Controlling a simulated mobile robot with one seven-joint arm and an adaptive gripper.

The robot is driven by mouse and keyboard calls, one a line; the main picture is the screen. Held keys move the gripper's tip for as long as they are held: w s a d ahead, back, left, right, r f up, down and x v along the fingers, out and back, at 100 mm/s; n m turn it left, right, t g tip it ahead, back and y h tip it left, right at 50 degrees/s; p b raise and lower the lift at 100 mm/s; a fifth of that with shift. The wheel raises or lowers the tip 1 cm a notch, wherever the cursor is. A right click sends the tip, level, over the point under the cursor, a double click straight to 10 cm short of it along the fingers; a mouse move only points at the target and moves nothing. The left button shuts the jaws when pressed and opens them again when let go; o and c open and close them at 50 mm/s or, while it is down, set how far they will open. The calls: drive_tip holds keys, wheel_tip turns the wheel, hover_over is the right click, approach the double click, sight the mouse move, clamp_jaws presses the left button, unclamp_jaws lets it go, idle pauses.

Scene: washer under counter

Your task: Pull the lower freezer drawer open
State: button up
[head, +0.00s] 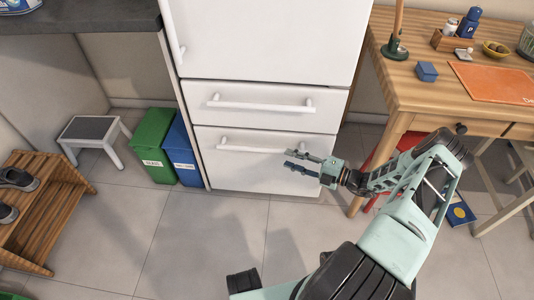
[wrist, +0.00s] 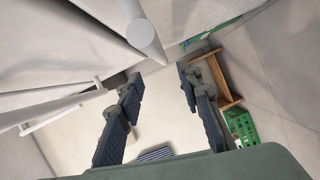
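The lower freezer drawer (head: 250,176) is the bottom white front of the fridge in the head view, and it looks closed. Its white bar handle (head: 250,149) runs across near the top. My gripper (head: 291,160) is in front of the drawer, just below the right end of this handle in the picture. In the wrist view my gripper (wrist: 160,88) has its two dark fingers spread, with nothing between them. A white bar end shows close at the top of that view; I cannot tell which handle it is. No contact with the handle can be made out.
A second drawer with its own handle (head: 262,105) is above. Green bin (head: 153,146) and blue bin (head: 183,150) stand left of the fridge, beyond them a step stool (head: 91,130) and shoe rack (head: 45,205). A wooden table (head: 425,92) stands right. The floor in front is clear.

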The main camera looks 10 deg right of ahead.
sight(266, 151)
drive_tip(key=b+x, duration=0.2)
drive_tip(key=x, duration=0.8)
drive_tip(key=shift+w+a, duration=0.15)
drive_tip(key=shift+w, duration=0.25)
clamp_jaws()
